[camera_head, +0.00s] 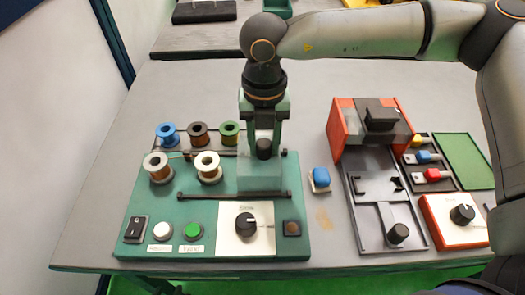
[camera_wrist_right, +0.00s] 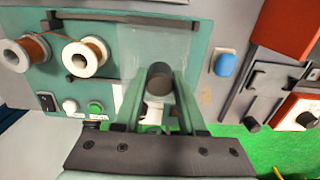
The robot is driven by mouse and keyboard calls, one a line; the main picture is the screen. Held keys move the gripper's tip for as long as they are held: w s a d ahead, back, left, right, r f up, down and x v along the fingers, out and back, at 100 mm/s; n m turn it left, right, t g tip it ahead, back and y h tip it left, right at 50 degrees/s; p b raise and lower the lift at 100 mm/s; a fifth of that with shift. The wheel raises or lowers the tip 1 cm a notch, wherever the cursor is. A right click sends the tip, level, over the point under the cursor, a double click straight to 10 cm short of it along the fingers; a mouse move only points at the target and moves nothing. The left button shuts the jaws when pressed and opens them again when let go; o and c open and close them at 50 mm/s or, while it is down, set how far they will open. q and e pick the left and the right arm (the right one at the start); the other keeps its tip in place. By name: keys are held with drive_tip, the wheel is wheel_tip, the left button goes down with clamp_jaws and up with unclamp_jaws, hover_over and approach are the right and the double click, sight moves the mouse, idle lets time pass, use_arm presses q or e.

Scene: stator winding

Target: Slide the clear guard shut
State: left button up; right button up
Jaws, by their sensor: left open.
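The clear guard (camera_head: 258,178) is a see-through panel at the right end of two dark rails on the green winding machine (camera_head: 130,230). It also shows in the right wrist view (camera_wrist_right: 125,55). The spools left of it are uncovered. A dark round knob (camera_wrist_right: 160,78) stands up from the guard. My right gripper (camera_head: 264,140) comes down from above, and its two green fingers (camera_wrist_right: 160,95) are shut on the knob, one on each side. My left gripper is not in view.
White spools with copper wire (camera_head: 207,167) stand left of the guard, with blue, brown and green spools behind. The front rail (camera_head: 200,194) runs beside them. A blue-topped block (camera_head: 320,178) and a red-ended fixture (camera_head: 345,130) stand to the right.

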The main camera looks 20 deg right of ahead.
drive_tip(key=c, duration=0.4)
drive_tip(key=shift+w+a+b, duration=0.2)
drive_tip(key=shift+w+a, duration=0.05)
drive_tip(key=shift+a, duration=0.6)
drive_tip(key=shift+w+a+b, duration=0.15)
drive_tip(key=shift+w+a, duration=0.1)
drive_tip(key=shift+a, duration=0.6)
drive_tip(key=shift+w+a+b, duration=0.2)
drive_tip(key=shift+w+a, duration=0.05)
drive_tip(key=shift+a, duration=0.6)
drive_tip(key=shift+w+a, duration=0.25)
drive_tip(key=shift+a, duration=0.55)
drive_tip(key=shift+w+a, duration=0.2)
drive_tip(key=shift+a, duration=0.6)
drive_tip(key=shift+w+a, duration=0.25)
drive_tip(key=shift+a, duration=0.55)
drive_tip(key=o, duration=0.9)
drive_tip(key=shift+o, duration=0.2)
drive_tip(key=shift+r, duration=0.1)
wheel_tip(320, 180, up, 6)
drive_tip(key=shift+f+p, duration=0.1)
drive_tip(key=shift+p, duration=1.15)
